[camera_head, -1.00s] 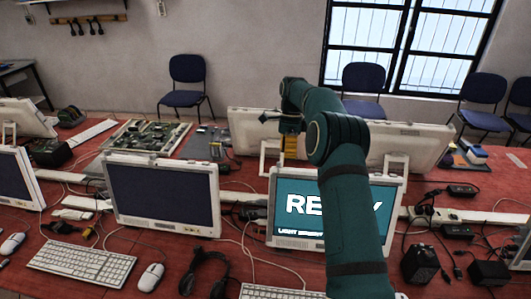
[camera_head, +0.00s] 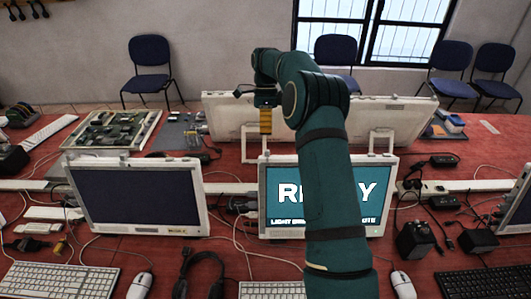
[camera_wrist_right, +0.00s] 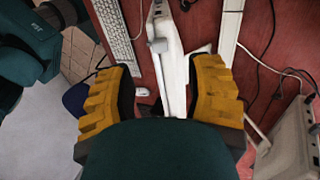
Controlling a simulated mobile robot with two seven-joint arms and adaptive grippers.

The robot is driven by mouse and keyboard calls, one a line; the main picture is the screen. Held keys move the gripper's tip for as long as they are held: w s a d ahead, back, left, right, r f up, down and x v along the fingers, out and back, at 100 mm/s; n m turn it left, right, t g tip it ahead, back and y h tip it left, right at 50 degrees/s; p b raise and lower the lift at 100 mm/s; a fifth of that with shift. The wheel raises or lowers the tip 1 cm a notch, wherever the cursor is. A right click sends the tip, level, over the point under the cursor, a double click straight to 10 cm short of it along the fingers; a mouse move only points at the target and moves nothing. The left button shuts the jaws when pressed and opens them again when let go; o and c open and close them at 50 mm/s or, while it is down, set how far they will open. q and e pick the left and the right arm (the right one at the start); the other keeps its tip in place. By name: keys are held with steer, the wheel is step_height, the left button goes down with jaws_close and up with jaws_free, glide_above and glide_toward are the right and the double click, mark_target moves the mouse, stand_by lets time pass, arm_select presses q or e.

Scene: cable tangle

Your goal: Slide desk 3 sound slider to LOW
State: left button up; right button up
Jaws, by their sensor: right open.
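A white monitor (camera_head: 278,205) with a teal screen reading "READY" stands on the red desk, partly hidden behind my right arm. No slider or LOW mark can be made out, and I cannot tell which desk is number 3. My right gripper (camera_head: 265,120) hangs just above and behind this monitor's upper left part, with yellow fingers pointing down. In the right wrist view my right gripper (camera_wrist_right: 163,88) is open and empty, its ribbed yellow fingers on either side of a white monitor edge (camera_wrist_right: 170,60) seen from above. My left gripper is not in view.
A dark-screened monitor (camera_head: 137,197) stands to the left. White monitors (camera_head: 395,118) stand back to back behind. Keyboards (camera_head: 60,280), a mouse (camera_head: 402,285), loose cables and black boxes (camera_head: 415,240) crowd the desk. Chairs (camera_head: 150,68) stand beyond.

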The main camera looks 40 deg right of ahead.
mark_target(266, 150)
steer(key=x, duration=0.7)
steer(key=shift+s+f+b, duration=0.15)
steer(key=shift+f+b, duration=0.15)
steer(key=shift+b, duration=0.05)
jaws_close()
